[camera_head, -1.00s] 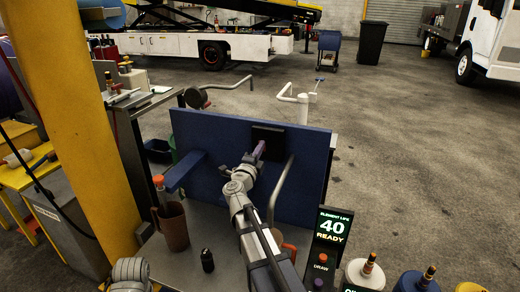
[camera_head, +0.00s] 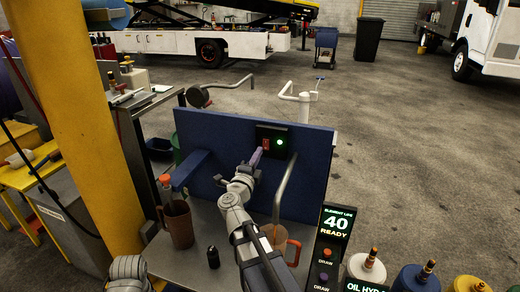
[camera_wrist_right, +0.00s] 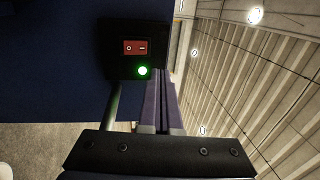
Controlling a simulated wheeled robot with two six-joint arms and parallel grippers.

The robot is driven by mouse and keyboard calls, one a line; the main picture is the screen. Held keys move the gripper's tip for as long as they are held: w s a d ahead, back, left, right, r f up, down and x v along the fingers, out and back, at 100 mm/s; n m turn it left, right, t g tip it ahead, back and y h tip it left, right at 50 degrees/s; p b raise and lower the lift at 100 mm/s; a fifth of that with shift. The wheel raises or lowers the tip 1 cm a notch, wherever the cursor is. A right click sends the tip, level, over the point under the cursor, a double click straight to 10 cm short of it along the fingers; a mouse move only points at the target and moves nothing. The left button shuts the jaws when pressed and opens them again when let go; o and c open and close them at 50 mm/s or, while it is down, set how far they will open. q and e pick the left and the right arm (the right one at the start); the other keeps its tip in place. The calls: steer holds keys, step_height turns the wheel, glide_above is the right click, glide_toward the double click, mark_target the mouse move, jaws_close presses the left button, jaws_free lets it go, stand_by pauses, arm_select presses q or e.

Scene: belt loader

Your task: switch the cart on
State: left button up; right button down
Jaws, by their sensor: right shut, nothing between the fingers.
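The cart's blue upright panel (camera_head: 225,135) stands in the middle of the head view. A black switch box (camera_head: 272,131) sits on its upper part, with a red rocker switch (camera_head: 266,144) and a lit green lamp (camera_head: 280,142). The right wrist view shows the red rocker (camera_wrist_right: 135,47) and the glowing green lamp (camera_wrist_right: 142,71) clearly. My right gripper (camera_head: 256,156) is shut and empty, its purple fingers just below the box. In the right wrist view its fingers (camera_wrist_right: 162,90) end beside the lamp; contact cannot be told. My left gripper is out of view.
A bent metal tube (camera_head: 285,190) rises right of my right gripper. A brown jug (camera_head: 178,224) and a small black bottle (camera_head: 213,257) stand on the metal top. A display reading 40 READY (camera_head: 336,225) is at front right. A yellow post (camera_head: 85,120) stands at left.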

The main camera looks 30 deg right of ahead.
steer(key=s+a, duration=0.1)
steer(key=a, duration=0.1)
steer(key=s+a+r, duration=0.1)
steer(key=s+a, duration=0.1)
steer(key=shift+s+a, duration=0.15)
steer(key=shift+s, duration=0.05)
stand_by(0.4)
